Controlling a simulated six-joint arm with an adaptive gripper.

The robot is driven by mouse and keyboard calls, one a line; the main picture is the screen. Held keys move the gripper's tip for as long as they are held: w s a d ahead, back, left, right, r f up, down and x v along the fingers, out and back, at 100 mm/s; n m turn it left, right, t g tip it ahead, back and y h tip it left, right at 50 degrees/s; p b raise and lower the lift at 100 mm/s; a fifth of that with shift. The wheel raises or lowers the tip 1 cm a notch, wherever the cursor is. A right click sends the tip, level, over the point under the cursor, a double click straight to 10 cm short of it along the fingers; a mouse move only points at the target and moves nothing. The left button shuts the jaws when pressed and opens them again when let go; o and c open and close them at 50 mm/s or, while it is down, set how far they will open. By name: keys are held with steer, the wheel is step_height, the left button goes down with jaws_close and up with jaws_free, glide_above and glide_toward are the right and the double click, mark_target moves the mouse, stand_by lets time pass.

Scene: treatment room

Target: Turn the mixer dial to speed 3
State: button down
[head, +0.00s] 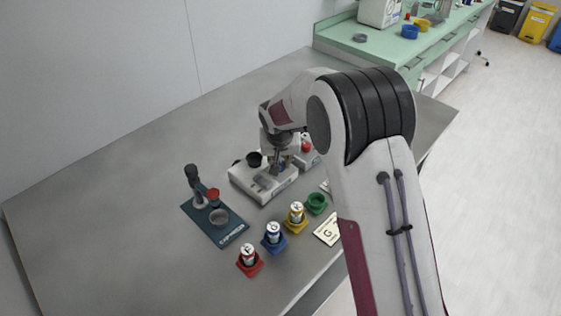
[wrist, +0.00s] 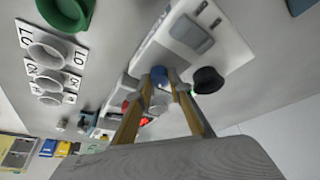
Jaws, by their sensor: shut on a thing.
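A white bench device (head: 262,187), which looks like the mixer, stands mid-table with a grey panel and a black round cup or knob (head: 254,160). It also shows in the wrist view (wrist: 165,48), with the black part (wrist: 208,80) right of my fingers. My gripper (head: 279,165) points down over the device's right-hand part. I cannot read any speed marks or pointer.
A green holder (head: 317,203) looks empty. A dark stand with a red part (head: 213,221) is at left. Another white device (head: 308,157) is close behind my gripper.

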steer(key=shift+a+m+g+h, duration=0.15)
steer(key=shift+m+h, duration=0.25)
steer(key=shift+m, duration=0.6)
steer(key=shift+d+m+g+h, duration=0.15)
steer(key=shift+m+h, duration=0.25)
steer(key=shift+m, duration=0.6)
steer(key=shift+a+f+m+h, duration=0.15)
steer(key=shift+m+h, duration=0.35)
steer(key=shift+m, duration=1.1)
steer(key=shift+g, duration=0.3)
steer(key=c, duration=1.8)
jaws_free()
steer(key=shift+c, duration=0.2)
steer(key=shift+r, duration=0.25)
steer(key=v, duration=0.7)
